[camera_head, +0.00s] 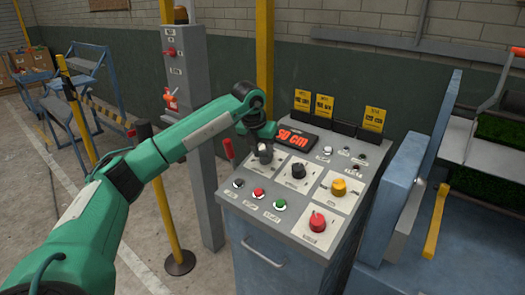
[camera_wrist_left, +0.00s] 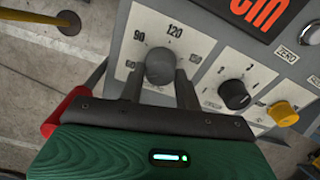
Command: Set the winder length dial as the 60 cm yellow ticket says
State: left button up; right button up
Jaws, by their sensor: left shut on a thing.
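The length dial is a grey knob (camera_wrist_left: 161,66) on a white plate marked 90 and 120, with smaller marks partly covered. My left gripper (camera_wrist_left: 160,80) is shut on this knob, one finger on each side. In the head view the gripper (camera_head: 264,141) reaches down onto the knob (camera_head: 265,155) at the panel's upper left. The red display (camera_head: 296,138) beside it seems to read 90 cm, its first digit unclear. Yellow tickets (camera_head: 302,100), (camera_head: 324,106), (camera_head: 374,118) stand along the panel's back edge; their print is too small to read. My right gripper is out of view.
The panel carries a black knob (camera_head: 298,171), a yellow knob (camera_head: 338,187), a red knob (camera_head: 317,221) and several push buttons. A red-handled lever (camera_head: 229,150) sits at its left edge. A grey post (camera_head: 187,110) stands left; blue machinery (camera_head: 405,190) stands right.

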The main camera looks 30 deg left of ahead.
pick_arm(q)
jog(key=shift+r, duration=0.1)
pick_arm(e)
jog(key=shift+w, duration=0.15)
pick_arm(q)
jog(key=o, duration=1)
jog(key=shift+c, duration=0.2)
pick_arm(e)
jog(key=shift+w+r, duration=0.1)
pick_arm(q)
jog(key=shift+s+r, duration=0.15)
jog(key=shift+r, duration=0.3)
jog(key=b+v, duration=0.1)
jog(key=v, duration=1.1)
jog(key=shift+r, duration=0.35)
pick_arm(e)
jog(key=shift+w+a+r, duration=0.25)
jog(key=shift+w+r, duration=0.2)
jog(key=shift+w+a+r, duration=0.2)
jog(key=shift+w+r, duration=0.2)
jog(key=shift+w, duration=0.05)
pick_arm(q)
jog(key=shift+s+a, duration=0.1)
jog(key=shift+s, duration=0.05)
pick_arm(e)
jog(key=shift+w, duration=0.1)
